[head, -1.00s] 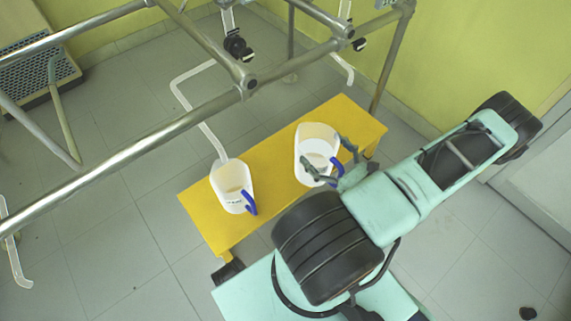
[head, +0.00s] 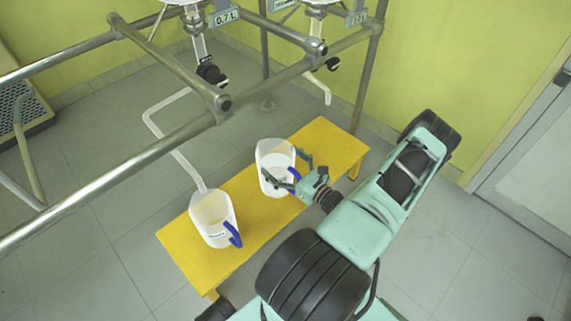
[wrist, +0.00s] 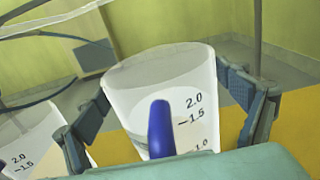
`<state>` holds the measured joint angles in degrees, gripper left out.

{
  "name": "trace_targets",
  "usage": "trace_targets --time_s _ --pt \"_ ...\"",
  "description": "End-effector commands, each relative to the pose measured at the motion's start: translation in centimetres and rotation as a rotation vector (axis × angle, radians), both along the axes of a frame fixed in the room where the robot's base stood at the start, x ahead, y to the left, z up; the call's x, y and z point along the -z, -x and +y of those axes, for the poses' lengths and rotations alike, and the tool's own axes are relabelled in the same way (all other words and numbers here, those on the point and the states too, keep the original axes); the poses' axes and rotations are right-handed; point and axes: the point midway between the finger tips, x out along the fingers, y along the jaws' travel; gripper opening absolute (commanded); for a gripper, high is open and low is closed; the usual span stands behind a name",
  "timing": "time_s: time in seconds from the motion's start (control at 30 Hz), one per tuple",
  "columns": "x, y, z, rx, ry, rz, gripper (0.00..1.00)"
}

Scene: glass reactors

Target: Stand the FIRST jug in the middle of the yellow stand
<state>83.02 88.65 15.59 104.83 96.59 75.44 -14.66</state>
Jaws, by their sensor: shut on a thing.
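Two white jugs with blue handles are in the head view. My gripper (head: 288,168) is shut on the right jug (head: 268,155), its fingers on both sides of the body. This jug overlaps the back edge of the yellow stand (head: 335,150); I cannot tell whether its base touches. The wrist view shows the held jug (wrist: 130,100) nearly upright, with its blue handle towards me and a scale. The other jug (head: 213,208) stands on the left part of the stand, partly visible in the wrist view (wrist: 35,140). I cannot read which jug is FIRST.
A metal tube frame (head: 170,130) crosses above and behind the stand. A bent outlet tube (head: 180,155) comes down to the left jug's rim. Glass reactors with labels, one reading 0.7 L (head: 224,16), hang at the top. The stand's right end is bare.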

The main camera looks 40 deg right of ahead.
Motion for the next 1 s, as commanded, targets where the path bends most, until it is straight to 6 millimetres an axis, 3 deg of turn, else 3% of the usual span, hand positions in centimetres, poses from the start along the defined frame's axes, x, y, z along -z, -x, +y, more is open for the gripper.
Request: trace_targets --time_s 0.23,0.5,0.93,0.97,1.0 --pt "0.6 -1.0 -0.1 -0.001 0.001 -0.012 0.32" --pt "3.8 -1.3 -0.2 0.0 0.0 -0.011 0.32" --pt "4.2 -1.3 -0.2 0.0 0.002 -0.011 0.32" --pt "4.6 -1.2 -0.2 0.0 0.001 -0.001 0.94" --pt "4.5 -1.2 -0.2 0.0 0.001 -0.001 0.98"
